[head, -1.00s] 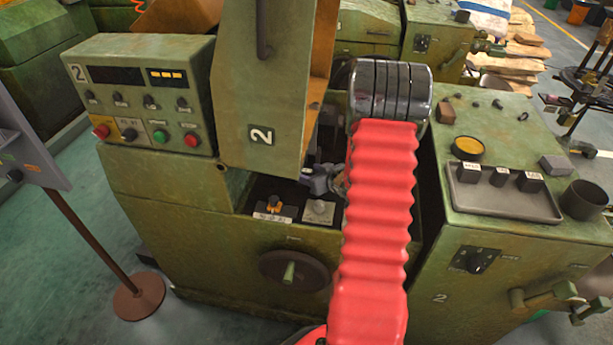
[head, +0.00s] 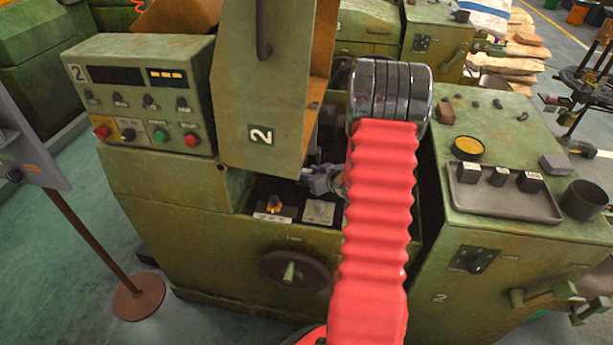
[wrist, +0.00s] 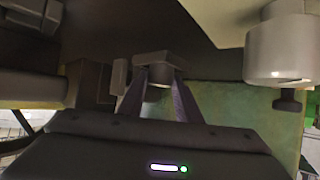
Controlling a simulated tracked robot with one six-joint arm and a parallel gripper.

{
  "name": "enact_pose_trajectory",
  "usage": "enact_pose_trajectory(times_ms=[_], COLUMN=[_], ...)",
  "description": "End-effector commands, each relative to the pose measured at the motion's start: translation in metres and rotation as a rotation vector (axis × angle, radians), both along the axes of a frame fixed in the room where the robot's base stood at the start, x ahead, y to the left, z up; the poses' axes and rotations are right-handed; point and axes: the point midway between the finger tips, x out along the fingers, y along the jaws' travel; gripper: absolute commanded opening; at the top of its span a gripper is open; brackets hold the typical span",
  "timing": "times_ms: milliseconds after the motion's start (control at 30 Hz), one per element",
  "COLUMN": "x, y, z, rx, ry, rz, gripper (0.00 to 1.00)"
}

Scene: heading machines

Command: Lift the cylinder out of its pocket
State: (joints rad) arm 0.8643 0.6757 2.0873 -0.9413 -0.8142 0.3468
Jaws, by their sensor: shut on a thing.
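My gripper (head: 322,180) is inside the machine's open bay, left of my red bellows-covered arm, which hides part of it. In the wrist view my two dark fingers (wrist: 160,85) reach forward and close on a small piece. Its pale rounded end, seen between the fingers, is the cylinder (wrist: 158,82); the rest is covered by the fingertips. In the head view the cylinder cannot be made out. A pale square plate (head: 319,212) lies below the gripper, with no round piece visible on it. I cannot make out the pocket itself.
A block with an orange-topped part (head: 273,205) stands left of the plate. The green guard door (head: 262,80) hangs close on the left. In the wrist view a large grey cylindrical machine part (wrist: 283,50) is at the right. A handwheel (head: 294,270) is on the front.

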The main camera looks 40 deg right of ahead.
Motion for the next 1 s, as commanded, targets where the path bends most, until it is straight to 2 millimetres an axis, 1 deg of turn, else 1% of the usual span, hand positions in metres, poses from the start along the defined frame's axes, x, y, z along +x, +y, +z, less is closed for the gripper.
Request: enact_pose_trajectory(times_ms=[33, 167, 567, 667, 767, 933, 1000], x=[0.0, 0.0, 0.001, 0.001, 0.001, 0.001, -0.015], y=[0.0, 0.0, 0.0, 0.0, 0.0, 0.0, 0.001], z=[0.0, 0.0, 0.003, 0.008, 0.017, 0.038, 0.036], rx=[0.0, 0.0, -0.001, -0.002, -0.002, -0.003, 0.001], ry=[0.0, 0.0, -0.002, -0.002, -0.004, -0.005, -0.001], rz=[0.0, 0.0, 0.0, 0.001, 0.001, 0.001, -0.002], gripper=[0.09, 0.0, 0.0, 0.0, 0.0, 0.0, 0.0])
